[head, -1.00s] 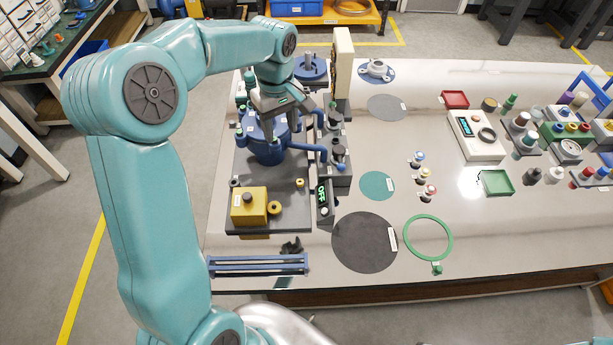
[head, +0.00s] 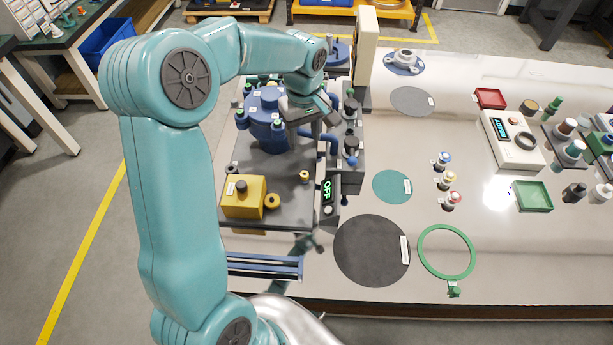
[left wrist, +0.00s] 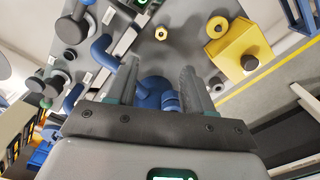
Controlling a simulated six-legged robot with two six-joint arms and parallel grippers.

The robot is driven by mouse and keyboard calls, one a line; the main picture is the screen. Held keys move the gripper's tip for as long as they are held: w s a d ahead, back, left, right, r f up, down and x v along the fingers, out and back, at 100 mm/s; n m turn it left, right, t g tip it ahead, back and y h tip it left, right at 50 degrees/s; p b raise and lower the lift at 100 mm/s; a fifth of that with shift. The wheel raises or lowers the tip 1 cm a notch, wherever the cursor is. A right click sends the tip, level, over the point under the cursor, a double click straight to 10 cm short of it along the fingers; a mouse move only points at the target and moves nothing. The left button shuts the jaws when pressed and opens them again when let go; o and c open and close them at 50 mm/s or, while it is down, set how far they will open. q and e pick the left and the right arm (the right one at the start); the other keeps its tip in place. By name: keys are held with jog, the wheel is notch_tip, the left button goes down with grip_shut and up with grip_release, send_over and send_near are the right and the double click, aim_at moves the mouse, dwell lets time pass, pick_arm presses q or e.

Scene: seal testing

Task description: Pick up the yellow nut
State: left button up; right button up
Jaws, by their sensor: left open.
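The yellow nut (head: 304,176) is small and has a dark centre. It lies on the dark grey base plate (head: 285,214), right of the yellow block (head: 243,197). In the left wrist view the nut (left wrist: 161,33) shows beyond the fingertips, roughly between their lines. My left gripper (head: 307,140) is open and empty, pointing down beside the blue vessel (head: 268,135), behind the nut and apart from it. Its two fingers (left wrist: 160,75) also show in the left wrist view, with blue parts between them. My right gripper is not in view.
A larger yellow ring (head: 272,201) lies against the yellow block. Blue pipes (head: 338,158) and a display reading OFF (head: 328,190) stand right of the nut. A black disc (head: 371,250) and a green ring (head: 447,251) lie on the table.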

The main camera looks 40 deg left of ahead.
pick_arm(q)
send_over(304, 176)
jog(key=a, duration=0.1)
jog(key=f, duration=0.7)
jog(key=shift+w+f, duration=0.1)
jog(key=shift+w, duration=0.2)
jog(key=shift+w+f, duration=0.2)
jog(key=shift+f, duration=0.45)
jog(key=f, duration=0.3)
jog(key=shift+s+f+p, duration=0.25)
jog(key=shift+f+p, duration=0.15)
jog(key=shift+w+f, duration=0.15)
jog(key=shift+f, duration=0.4)
jog(key=c, duration=0.4)
grip_shut()
